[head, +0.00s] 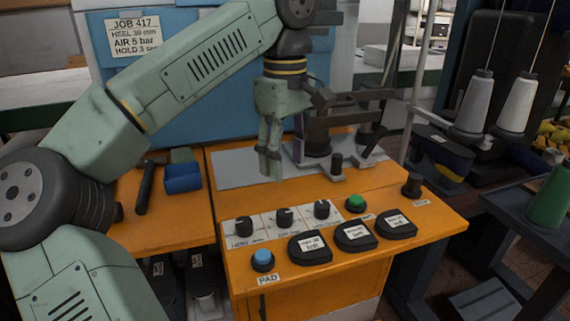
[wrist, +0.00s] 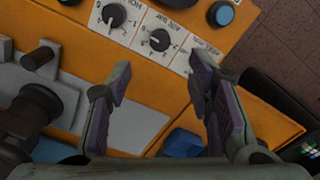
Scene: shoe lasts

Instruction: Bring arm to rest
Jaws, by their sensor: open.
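My arm reaches from the left side of the head view across to the orange workbench. My gripper (head: 270,165) hangs pointing down over the grey plate (head: 232,170) on the bench, in front of the dark clamp fixture (head: 316,140). In the wrist view my gripper (wrist: 165,80) shows its two padded fingers wide apart, with nothing between them. The orange bench top and a row of black knobs (wrist: 160,40) lie beyond the fingertips. How far the fingertips are above the plate is hard to tell.
The control panel has black knobs (head: 285,217), a green button (head: 355,203), a blue button (head: 262,260) and several black labelled pads (head: 310,247). A blue block (head: 182,178) and a dark-handled tool (head: 145,188) lie at left. White thread cones (head: 476,103) stand at right.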

